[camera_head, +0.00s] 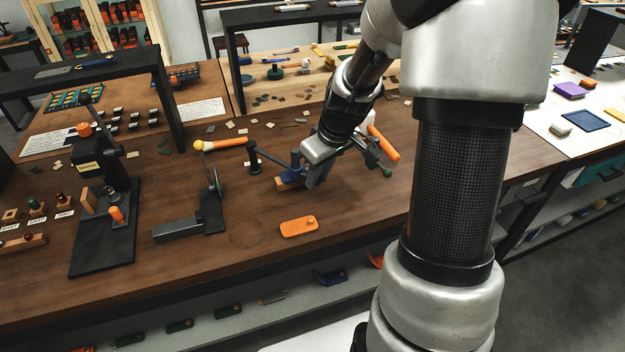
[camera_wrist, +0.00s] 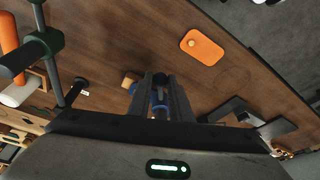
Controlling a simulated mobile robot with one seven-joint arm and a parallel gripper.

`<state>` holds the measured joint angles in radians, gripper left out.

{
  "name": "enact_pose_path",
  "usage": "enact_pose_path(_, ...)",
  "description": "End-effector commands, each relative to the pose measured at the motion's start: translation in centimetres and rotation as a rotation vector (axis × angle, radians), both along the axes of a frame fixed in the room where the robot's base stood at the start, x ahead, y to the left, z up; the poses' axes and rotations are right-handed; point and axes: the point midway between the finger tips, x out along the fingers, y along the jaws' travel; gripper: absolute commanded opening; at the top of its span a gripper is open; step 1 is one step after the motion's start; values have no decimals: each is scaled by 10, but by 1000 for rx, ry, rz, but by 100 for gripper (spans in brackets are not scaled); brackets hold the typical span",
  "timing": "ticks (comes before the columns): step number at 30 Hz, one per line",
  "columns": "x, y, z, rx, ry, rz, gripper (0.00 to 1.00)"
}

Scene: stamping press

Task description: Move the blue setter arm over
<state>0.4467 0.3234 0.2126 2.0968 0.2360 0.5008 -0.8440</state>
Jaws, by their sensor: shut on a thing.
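The blue setter arm (camera_head: 296,161) shows as a small blue part just left of my gripper in the head view. A wooden block (camera_head: 288,184) is below it. My gripper (camera_head: 313,180) points down over the brown bench, with its fingers shut on the blue setter arm. In the wrist view the blue setter arm (camera_wrist: 159,98) lies between the two fingers of my gripper (camera_wrist: 164,82). The fingers hide much of it, so its full length and angle cannot be told.
A lever with an orange handle (camera_head: 383,143) stands close right of my gripper. An orange tag (camera_head: 299,226) lies in front. A black press (camera_head: 100,200) stands far left.

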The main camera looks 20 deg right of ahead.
Motion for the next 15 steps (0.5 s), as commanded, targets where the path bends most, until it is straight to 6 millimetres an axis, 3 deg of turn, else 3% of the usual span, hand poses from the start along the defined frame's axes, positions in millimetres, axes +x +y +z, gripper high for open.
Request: enact_pose_path(15, 18, -28, 0, 0, 0, 0, 6)
